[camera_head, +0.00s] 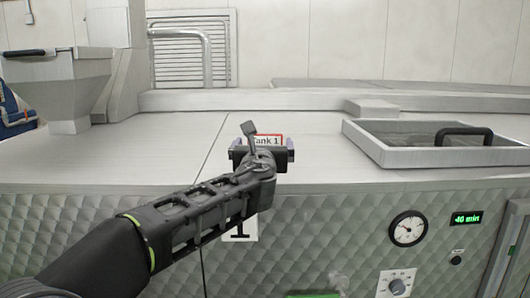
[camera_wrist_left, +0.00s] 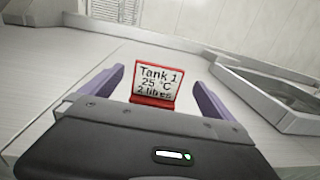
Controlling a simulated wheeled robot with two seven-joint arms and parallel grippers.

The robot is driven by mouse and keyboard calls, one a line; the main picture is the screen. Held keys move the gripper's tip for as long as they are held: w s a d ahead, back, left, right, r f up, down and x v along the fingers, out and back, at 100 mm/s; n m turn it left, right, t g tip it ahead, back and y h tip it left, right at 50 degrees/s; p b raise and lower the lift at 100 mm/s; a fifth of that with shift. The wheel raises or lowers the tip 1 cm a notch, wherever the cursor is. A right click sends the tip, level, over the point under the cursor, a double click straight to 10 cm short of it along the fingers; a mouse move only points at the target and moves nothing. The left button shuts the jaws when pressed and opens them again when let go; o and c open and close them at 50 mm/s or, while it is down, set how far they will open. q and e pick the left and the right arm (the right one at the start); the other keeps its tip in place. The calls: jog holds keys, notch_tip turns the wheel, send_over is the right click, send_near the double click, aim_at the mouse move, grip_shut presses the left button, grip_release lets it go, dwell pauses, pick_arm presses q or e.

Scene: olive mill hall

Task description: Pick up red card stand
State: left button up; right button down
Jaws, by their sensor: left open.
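The red card stand (camera_wrist_left: 155,101) holds a white card reading "Tank 1, 25 °C, 2 litres". It stands upright on the grey metal worktop and also shows in the head view (camera_head: 278,139), mostly hidden behind my left gripper (camera_head: 262,150). In the left wrist view my left gripper (camera_wrist_left: 157,90) is open, with one purple finger on each side of the stand. Gaps show between the fingers and the stand, so they look apart from it. The stand's foot is partly hidden by the gripper body. My right gripper is not in view.
A framed hatch with a black handle (camera_head: 376,156) lies on the worktop to the right. A metal hopper (camera_head: 62,82) stands at the left. The quilted front panel below carries a round gauge (camera_head: 407,229) and a knob (camera_head: 397,285). The worktop left of the stand is clear.

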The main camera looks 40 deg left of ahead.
aim_at(265, 137)
pick_arm(q)
jog(key=p+x, duration=0.1)
jog(key=x, duration=0.3)
jog(key=shift+w+a, duration=0.15)
jog(key=shift+w, duration=0.25)
jog(key=shift+s, duration=0.1)
jog(key=shift+c, duration=0.4)
jog(key=c, duration=1.2)
jog(key=shift+r, duration=0.1)
notch_tip(265, 137, up, 10)
jog(key=p, duration=0.4)
